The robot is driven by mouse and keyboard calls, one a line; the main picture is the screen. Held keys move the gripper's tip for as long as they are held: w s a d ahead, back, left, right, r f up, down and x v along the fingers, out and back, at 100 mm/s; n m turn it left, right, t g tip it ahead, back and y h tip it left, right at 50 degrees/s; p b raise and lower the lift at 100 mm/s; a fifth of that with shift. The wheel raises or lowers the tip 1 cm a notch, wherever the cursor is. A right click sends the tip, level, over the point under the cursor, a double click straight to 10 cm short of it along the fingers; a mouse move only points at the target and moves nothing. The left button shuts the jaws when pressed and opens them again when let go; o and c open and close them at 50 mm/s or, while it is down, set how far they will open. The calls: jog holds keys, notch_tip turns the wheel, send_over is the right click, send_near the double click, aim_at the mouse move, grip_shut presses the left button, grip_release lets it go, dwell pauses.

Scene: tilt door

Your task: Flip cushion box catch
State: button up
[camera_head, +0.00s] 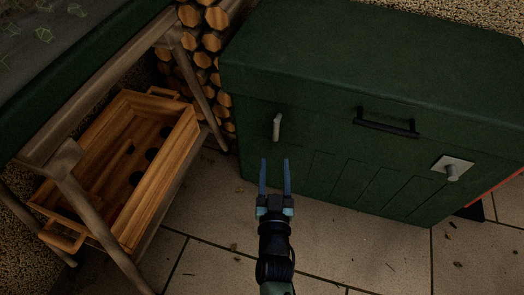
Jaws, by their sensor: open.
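A dark green cushion box (330,155) fills the right of the head view, its lid shut. Its front carries a small pale upright handle or lever (277,126) at the left, a black bar handle (387,125) in the middle and a pale square plate with a knob (452,168) at the right. Which of these is the catch I cannot tell for sure. My gripper (274,176) is open and empty, its two blue fingers pointing toward the box front. It appears below the pale lever in the picture; I see no contact.
A wooden crate (165,175) sits inside a wooden-legged frame at the left. Stacked logs (205,55) stand behind, beside the box. The paved floor (340,245) in front of the box is mostly clear, with scattered leaves. A red and black object (480,205) shows at the right.

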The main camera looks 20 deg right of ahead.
aim_at(276, 133)
jog(key=w+d+b, duration=0.1)
jog(key=w+b, duration=0.2)
jog(key=w+d+f+b, duration=0.1)
jog(key=w+b, duration=0.2)
jog(key=w, duration=0.1)
jog(key=w+d+f+b, duration=0.1)
jog(key=w+d+b, duration=0.1)
jog(key=w+b, duration=0.1)
jog(key=shift+w+f, duration=0.25)
jog(key=shift+w, duration=0.05)
jog(key=shift+w+d+r+b, duration=0.1)
jog(key=shift+w+b, duration=0.2)
jog(key=shift+w, duration=0.05)
grip_shut()
dwell(1.0)
